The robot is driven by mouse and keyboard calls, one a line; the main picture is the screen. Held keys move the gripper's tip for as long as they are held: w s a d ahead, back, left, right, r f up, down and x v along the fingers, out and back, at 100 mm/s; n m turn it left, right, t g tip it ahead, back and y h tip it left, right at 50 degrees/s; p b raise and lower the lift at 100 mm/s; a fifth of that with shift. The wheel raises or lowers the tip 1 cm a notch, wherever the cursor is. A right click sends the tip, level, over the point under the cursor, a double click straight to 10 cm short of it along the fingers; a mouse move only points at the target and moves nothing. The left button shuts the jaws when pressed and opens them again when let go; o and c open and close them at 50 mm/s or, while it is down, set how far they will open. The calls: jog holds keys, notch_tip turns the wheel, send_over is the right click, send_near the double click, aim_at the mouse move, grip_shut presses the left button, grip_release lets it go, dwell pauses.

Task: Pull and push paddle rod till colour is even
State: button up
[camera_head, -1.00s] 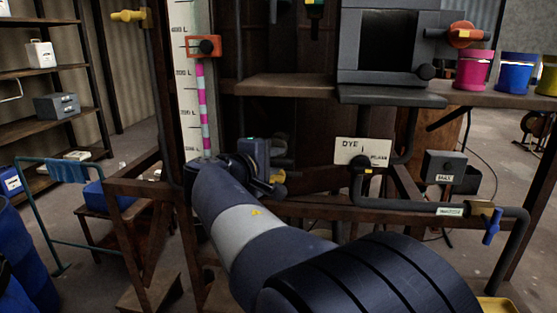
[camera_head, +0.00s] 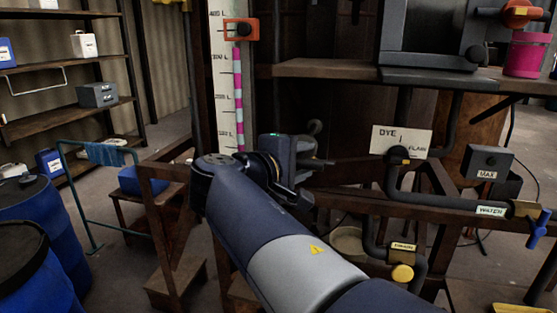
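My arm reaches from the lower right toward the middle. My gripper (camera_head: 318,163) is at its far end, in front of the dark wooden frame below the shelf. The wrist partly hides it, and I cannot make out its fingers or anything between them. I cannot pick out a paddle rod for certain. A white litre scale (camera_head: 222,85) stands upright left of the gripper, with a pink-and-pale striped column (camera_head: 238,90) along it and an orange clamp (camera_head: 241,30) near its top. The vat's contents are not visible, so the evenness of the colour cannot be seen.
A "DYE 1" sign (camera_head: 401,140) and dark pipes with a blue-handled valve (camera_head: 540,228) are at right. A grey box labelled MAX (camera_head: 487,162) hangs there. A pink pot (camera_head: 526,53) is on the shelf. Blue barrels (camera_head: 40,225) and a teal rail (camera_head: 73,200) stand at left.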

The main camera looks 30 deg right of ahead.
jog(key=shift+o, duration=0.4)
jog(key=shift+a, duration=0.1)
jog(key=b+v, duration=0.2)
jog(key=v, duration=0.8)
jog(key=shift+a, duration=0.35)
jog(key=shift+s, duration=0.1)
